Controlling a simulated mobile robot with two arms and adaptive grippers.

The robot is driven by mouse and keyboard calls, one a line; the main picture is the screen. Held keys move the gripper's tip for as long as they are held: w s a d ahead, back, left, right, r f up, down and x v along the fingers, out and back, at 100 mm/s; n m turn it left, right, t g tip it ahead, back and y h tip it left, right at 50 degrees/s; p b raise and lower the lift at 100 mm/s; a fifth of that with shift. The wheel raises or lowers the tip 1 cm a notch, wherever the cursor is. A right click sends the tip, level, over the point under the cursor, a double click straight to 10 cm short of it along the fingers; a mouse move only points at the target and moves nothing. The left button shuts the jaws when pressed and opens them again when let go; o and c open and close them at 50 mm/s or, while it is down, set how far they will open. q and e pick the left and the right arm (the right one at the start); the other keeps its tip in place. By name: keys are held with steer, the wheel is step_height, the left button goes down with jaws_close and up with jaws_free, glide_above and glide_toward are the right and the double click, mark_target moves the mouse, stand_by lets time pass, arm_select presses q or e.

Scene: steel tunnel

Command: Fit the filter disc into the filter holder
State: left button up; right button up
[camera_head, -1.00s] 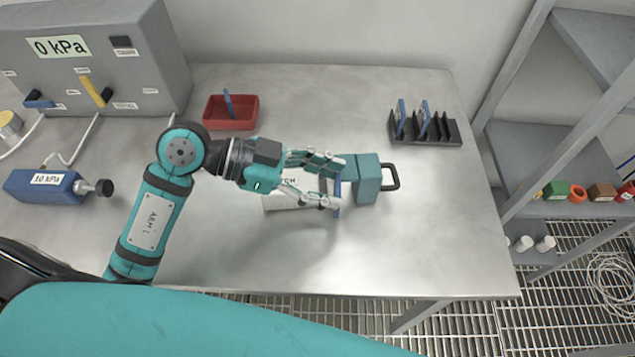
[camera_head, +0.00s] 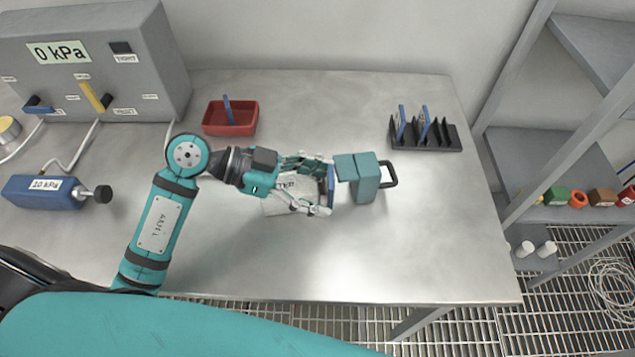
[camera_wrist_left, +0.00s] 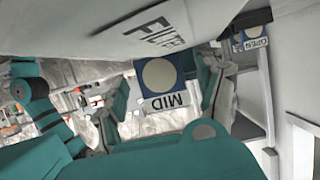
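The filter disc (camera_head: 331,187) shows edge-on as a thin blue strip between the fingertips of my left gripper (camera_head: 328,186). In the left wrist view the filter disc (camera_wrist_left: 163,83) is a blue-framed square with a cream round centre and a MID label, gripped at both sides. A teal block with a black handle (camera_head: 366,180), seemingly the filter holder, stands just right of the filter disc. A teal part juts from its upper left toward my fingers. A small gap seems to separate the filter disc from the block. My right gripper is not in view.
A pale labelled plate (camera_head: 280,203) lies under my left gripper. A red tray (camera_head: 230,128) and a black rack (camera_head: 440,140) with blue-framed pieces stand behind. A grey 0 kPa box (camera_head: 90,60) and a blue cylinder (camera_head: 45,190) are at left. The table's front is clear.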

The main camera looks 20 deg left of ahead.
arm_select(q)
steer(key=shift+r, duration=0.2)
steer(key=v, duration=1.2)
steer(key=shift+b, duration=0.3)
steer(key=shift+s, duration=0.1)
